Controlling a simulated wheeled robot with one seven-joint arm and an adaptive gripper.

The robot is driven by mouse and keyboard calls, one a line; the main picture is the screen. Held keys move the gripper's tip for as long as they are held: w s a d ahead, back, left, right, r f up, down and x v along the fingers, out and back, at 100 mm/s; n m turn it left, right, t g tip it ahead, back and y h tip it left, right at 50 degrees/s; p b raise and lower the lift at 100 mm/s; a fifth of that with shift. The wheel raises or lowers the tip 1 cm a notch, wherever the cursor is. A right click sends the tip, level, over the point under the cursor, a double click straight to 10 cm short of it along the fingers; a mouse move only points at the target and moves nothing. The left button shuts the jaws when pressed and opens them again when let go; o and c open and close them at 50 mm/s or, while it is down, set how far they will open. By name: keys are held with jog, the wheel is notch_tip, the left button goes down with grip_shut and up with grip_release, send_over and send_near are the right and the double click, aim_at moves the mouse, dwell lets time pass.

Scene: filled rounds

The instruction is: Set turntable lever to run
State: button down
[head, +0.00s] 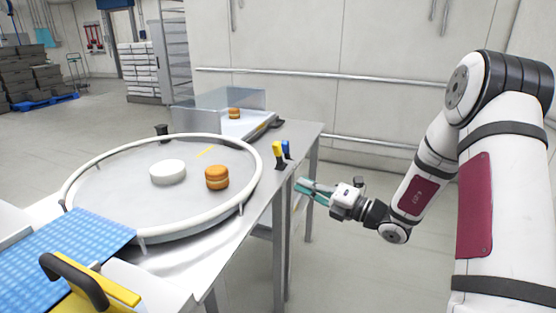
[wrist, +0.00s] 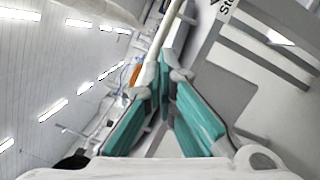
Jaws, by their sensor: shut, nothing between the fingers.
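The round turntable (head: 110,203) with a pale raised rim stands on the metal table at the left of the head view. A yellow-topped lever (head: 278,150) and a blue-topped lever (head: 286,147) stand close together at the table's right edge. I cannot tell which one sets the turntable. My gripper (head: 299,187), with teal fingers, is shut and empty, out beyond the table edge, a little below and right of the levers. In the wrist view the teal fingers (wrist: 168,88) point at the table side, where part of a black-lettered label (wrist: 226,7) shows. No lever is clear there.
A white round piece (head: 168,172) and an orange-brown filled round (head: 217,178) sit on the turntable. A clear-walled tray (head: 190,119) with another round (head: 234,113) stands behind it. A blue mat (head: 70,245) lies front left. Floor right of the table is open.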

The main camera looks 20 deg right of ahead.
aim_at(279, 155)
jog(key=b+x, duration=0.1)
jog(key=x, duration=0.8)
jog(key=shift+a, duration=0.15)
jog(key=w, duration=0.1)
jog(key=w+d+r+b, duration=0.1)
jog(key=shift+w+r, duration=0.15)
jog(key=shift+w, duration=0.25)
jog(key=shift+w+d+r, duration=0.3)
jog(key=shift+w+d, duration=0.05)
jog(key=shift+w, duration=0.1)
jog(key=shift+r, duration=0.15)
jog(key=shift+w+d+r+m+p, duration=0.15)
jog(key=shift+m+p, duration=0.15)
jog(key=shift+p, duration=0.4)
